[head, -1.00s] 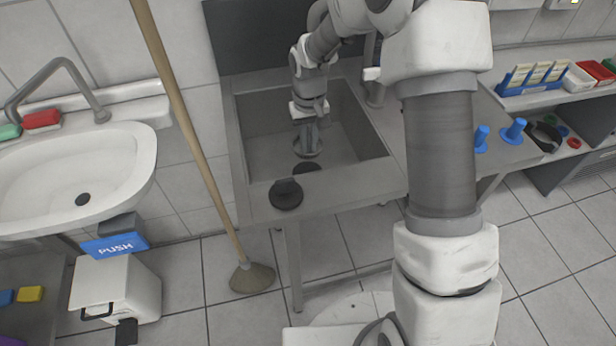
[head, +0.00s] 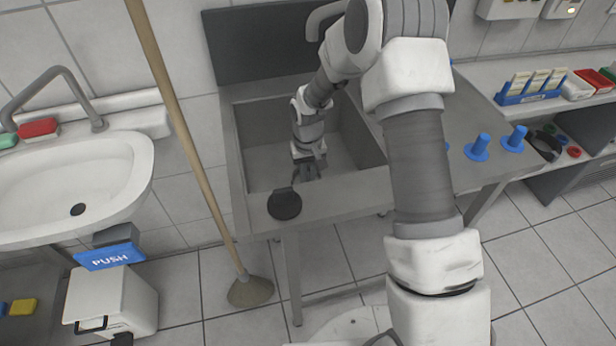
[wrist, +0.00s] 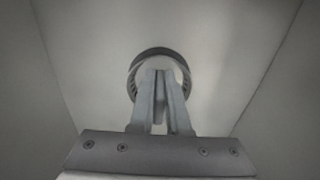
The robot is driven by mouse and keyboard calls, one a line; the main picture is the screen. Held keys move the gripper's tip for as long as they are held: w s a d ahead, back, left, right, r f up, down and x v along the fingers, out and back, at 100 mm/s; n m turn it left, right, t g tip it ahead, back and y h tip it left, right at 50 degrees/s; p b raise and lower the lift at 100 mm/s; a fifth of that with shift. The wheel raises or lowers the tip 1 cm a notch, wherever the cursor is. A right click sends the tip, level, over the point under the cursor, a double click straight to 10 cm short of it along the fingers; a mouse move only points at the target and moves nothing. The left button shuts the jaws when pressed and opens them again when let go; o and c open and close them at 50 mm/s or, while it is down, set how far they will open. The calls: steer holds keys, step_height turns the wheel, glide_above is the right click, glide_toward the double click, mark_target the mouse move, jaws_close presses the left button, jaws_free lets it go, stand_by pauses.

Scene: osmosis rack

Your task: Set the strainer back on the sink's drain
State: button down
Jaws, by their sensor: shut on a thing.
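The strainer (wrist: 162,53) is a round grey piece with a slotted rim, seen in the wrist view at my fingertips. My gripper (wrist: 163,78) is shut on it. In the head view my gripper (head: 307,172) is down inside the grey metal sink (head: 258,135), close to the front wall. The strainer cannot be made out there, behind the gripper and the sink's front edge. The drain is hidden in both views now, so I cannot tell whether the strainer touches it.
A black round stopper with a raised handle (head: 285,204) lies on the sink's front rim. A wooden-handled plunger (head: 187,130) stands left of the sink. A white washbasin (head: 75,185) is further left. Blue pegs (head: 478,148) stand on the right counter.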

mark_target(308, 170)
steer(key=shift+f, duration=0.25)
steer(key=c, duration=0.9)
jaws_free()
step_height(308, 170, up, 13)
steer(key=shift+f+p, duration=0.1)
steer(key=shift+p, duration=0.95)
